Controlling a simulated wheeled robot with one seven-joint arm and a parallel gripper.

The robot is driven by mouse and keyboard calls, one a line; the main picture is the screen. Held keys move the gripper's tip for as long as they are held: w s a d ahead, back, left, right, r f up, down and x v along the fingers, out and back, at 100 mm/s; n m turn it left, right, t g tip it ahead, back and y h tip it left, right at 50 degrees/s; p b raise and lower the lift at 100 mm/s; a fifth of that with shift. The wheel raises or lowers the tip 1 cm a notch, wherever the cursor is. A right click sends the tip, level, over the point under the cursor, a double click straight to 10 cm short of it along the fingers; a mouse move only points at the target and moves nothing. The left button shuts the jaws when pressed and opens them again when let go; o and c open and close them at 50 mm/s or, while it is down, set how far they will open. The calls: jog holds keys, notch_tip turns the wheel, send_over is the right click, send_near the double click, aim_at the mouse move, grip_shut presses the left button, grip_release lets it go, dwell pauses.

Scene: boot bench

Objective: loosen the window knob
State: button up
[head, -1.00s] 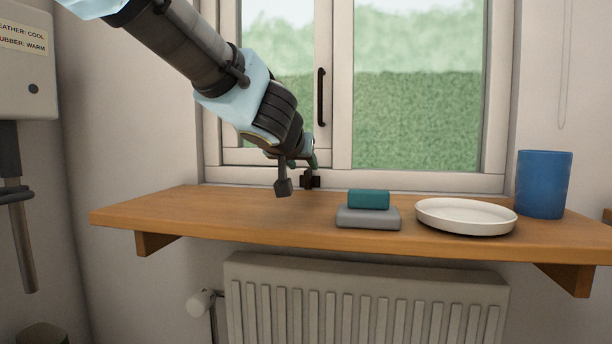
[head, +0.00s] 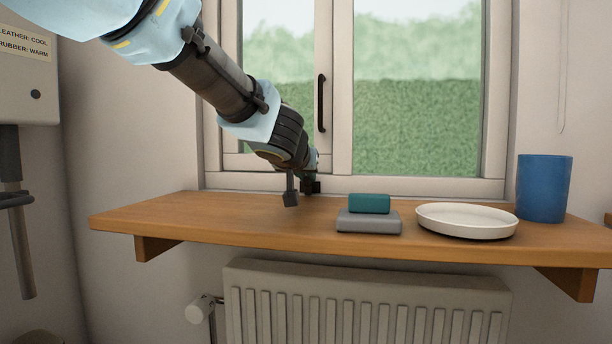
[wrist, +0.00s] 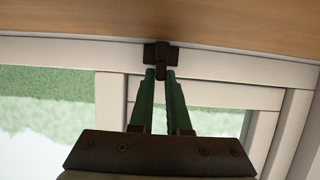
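The window knob (wrist: 161,54) is small and dark, on the bottom rail of the window frame just above the sill. It also shows in the head view (head: 314,187), partly covered by my gripper. My gripper (wrist: 160,74) has two dark green fingers, parallel with a narrow gap between them. Their tips are at the knob, one on each side of its narrow projecting part. I cannot tell whether they touch it. In the head view my gripper (head: 312,170) comes down to the knob from the upper left, its fingers mostly hidden.
The wooden sill (head: 240,218) holds a teal block (head: 369,204) on a grey block (head: 368,221), a white plate (head: 466,221) and a blue cup (head: 544,188), all right of my gripper. The sill's left part is clear. A dark window handle (head: 321,103) stands above.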

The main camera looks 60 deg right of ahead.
grip_shut()
